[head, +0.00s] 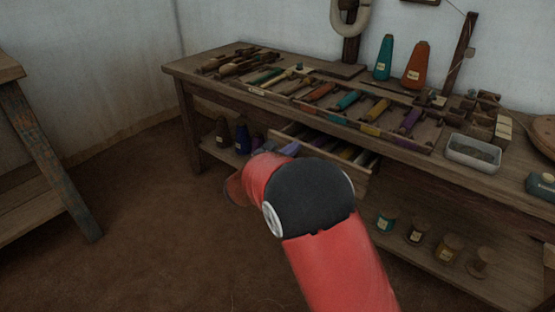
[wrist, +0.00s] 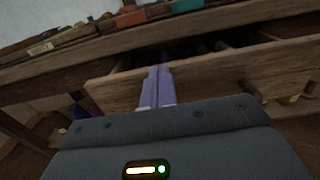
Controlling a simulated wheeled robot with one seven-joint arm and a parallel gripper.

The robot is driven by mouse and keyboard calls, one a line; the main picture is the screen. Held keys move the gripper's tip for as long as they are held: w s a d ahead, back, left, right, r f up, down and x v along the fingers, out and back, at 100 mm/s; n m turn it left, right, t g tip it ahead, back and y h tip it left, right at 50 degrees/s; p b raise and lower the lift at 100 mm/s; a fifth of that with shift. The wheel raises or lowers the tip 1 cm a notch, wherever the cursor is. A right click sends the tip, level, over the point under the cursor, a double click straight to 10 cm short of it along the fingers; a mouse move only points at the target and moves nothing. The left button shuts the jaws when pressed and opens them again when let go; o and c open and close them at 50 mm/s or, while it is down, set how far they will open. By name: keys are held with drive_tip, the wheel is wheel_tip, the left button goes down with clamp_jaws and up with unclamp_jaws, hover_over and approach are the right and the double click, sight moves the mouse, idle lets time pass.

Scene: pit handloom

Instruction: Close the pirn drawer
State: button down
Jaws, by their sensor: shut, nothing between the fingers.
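The pirn drawer is pulled partly out under the bench top. In the head view the right end of its wooden front (head: 358,178) shows, with several pirns lying inside. My red arm hides the rest of the front. In the wrist view the drawer front (wrist: 205,80) crosses the picture, with a dark gap behind its top edge and a small knob (wrist: 248,88) on its face. My gripper (wrist: 159,69) is shut and empty, its pale purple fingers overlapping the drawer front left of the knob. It also shows in the head view (head: 289,149). I cannot tell whether the fingertips touch the wood.
The bench top holds a divided tray of coloured pirns (head: 372,130), two large cones (head: 415,66) and a metal tin (head: 473,153). Several spools stand on the lower shelf (head: 450,270). Another wooden table (head: 50,150) is at the left. The floor (head: 150,220) between is clear.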

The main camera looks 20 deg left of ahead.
drive_tip(key=shift+x, duration=2.85)
drive_tip(key=shift+s+a, duration=0.1)
